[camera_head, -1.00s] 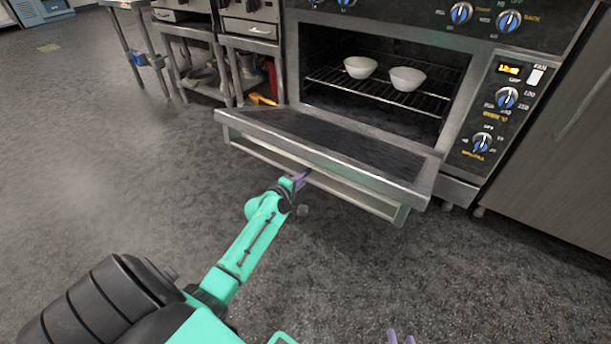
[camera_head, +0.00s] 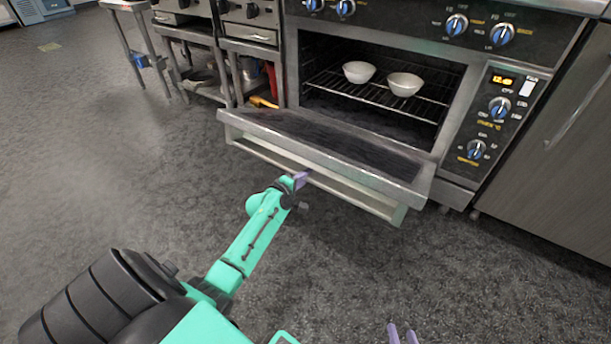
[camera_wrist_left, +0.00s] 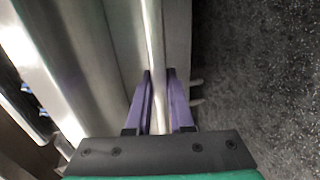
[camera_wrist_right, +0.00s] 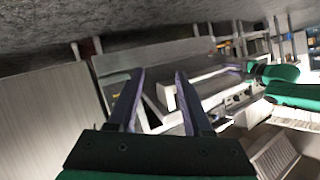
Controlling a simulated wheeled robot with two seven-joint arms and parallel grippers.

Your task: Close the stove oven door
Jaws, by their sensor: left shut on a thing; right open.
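The stove oven door (camera_head: 335,142) is hinged at its bottom edge and stands partly open, tilted outward below the oven cavity (camera_head: 440,110). Its long metal handle (camera_head: 350,195) runs along the door's outer side. My left gripper (camera_head: 300,180) is shut on this handle near its middle. In the left wrist view the purple fingers (camera_wrist_left: 158,78) sit on both sides of the handle bar (camera_wrist_left: 153,35). My right gripper (camera_head: 402,334) is open and empty at the bottom of the head view. It also shows open in the right wrist view (camera_wrist_right: 158,78).
Two white bowls (camera_head: 359,72) (camera_head: 404,84) sit on the oven rack (camera_head: 335,85). Control knobs (camera_head: 500,107) are right of the cavity. A metal cabinet (camera_head: 560,170) stands at the right. The floor (camera_head: 120,190) is clear at the left.

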